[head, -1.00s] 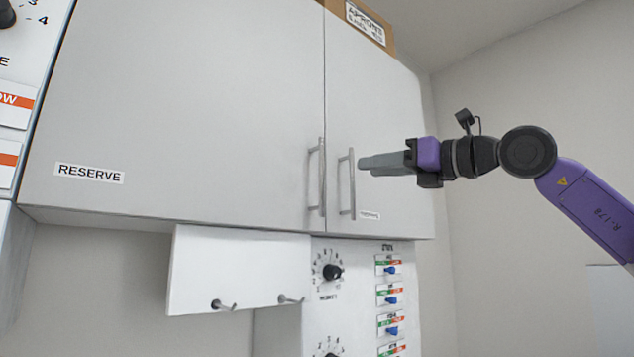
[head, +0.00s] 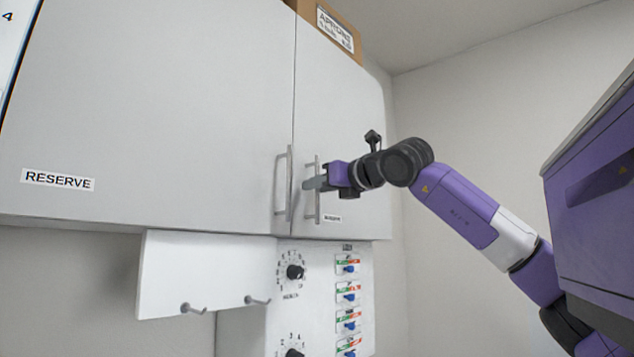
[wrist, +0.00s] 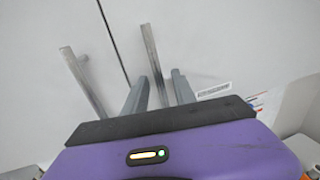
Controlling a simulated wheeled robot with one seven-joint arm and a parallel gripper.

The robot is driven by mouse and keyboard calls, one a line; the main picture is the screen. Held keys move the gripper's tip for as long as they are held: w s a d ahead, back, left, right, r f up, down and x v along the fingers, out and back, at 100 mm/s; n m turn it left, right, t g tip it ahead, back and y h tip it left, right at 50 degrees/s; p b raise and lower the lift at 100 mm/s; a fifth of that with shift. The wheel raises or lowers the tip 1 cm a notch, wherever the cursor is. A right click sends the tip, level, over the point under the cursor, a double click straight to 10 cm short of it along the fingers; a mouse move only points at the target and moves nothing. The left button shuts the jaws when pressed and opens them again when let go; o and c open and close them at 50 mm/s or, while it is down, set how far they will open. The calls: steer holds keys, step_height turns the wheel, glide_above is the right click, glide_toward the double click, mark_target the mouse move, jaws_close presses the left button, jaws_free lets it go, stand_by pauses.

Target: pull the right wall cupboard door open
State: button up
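The right wall cupboard door (head: 345,110) is shut, flush with the left door. Its upright metal bar handle (head: 317,205) stands near its left edge. It also shows in the wrist view (wrist: 151,55). My gripper (head: 307,184) is at the middle of this handle, coming from the right. In the wrist view my gripper (wrist: 160,76) has its two grey fingers apart, one on each side of the handle. Gaps show between bar and fingers, so it looks ungripped. How deep the bar sits between them is hard to tell.
The left door (head: 150,110), labelled RESERVE, has its own handle (head: 283,185) close beside the right one. Below are a white panel with hooks (head: 205,272) and a dial panel (head: 320,290). A box labelled APRONS (head: 335,28) sits on top.

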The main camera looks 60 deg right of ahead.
steer(key=shift+w+d, duration=0.2)
steer(key=shift+w, duration=0.15)
jaws_close()
stand_by(1.2)
